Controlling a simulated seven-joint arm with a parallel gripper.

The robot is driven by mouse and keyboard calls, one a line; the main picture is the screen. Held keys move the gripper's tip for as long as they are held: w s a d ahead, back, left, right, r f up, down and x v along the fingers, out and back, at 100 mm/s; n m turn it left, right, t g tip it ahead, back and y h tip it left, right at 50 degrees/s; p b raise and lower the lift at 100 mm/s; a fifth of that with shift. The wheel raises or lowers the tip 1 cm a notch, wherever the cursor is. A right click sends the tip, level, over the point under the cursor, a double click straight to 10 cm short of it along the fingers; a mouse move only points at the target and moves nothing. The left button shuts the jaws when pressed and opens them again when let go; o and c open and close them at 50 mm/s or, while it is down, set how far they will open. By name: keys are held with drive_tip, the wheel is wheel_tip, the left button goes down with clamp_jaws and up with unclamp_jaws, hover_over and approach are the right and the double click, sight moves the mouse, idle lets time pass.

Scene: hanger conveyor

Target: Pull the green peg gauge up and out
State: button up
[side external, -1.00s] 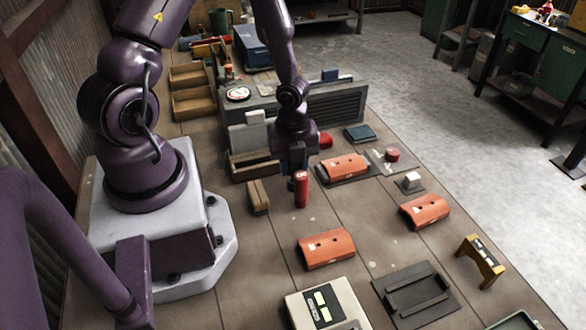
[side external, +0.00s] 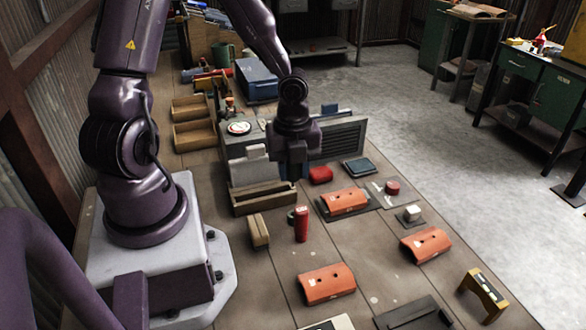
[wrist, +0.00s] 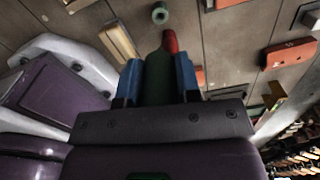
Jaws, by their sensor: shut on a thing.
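My gripper (wrist: 157,85) has blue fingers, which are shut on the green peg gauge (wrist: 158,75) in the wrist view. The gauge lies between the fingers, pointing away from the camera. In the side view my gripper (side external: 292,158) hangs above the table, clear of the red cylinder; the gauge cannot be made out there. A short green ring (wrist: 160,13) with a hole stands on the table, apart from the held gauge. It also shows in the side view (side external: 290,216), beside the red cylinder. The gauge's far end is partly lost against the red shape behind it.
The red cylinder (side external: 301,225) stands upright below my gripper. A wooden block (side external: 259,232) and a wooden tray (side external: 262,200) lie to the left. Orange curved pieces (side external: 327,284) lie to the front and right. A grey vented box (side external: 335,138) stands behind.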

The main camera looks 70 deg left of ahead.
drive_tip(key=shift+r, duration=0.15)
drive_tip(key=shift+r, duration=1.15)
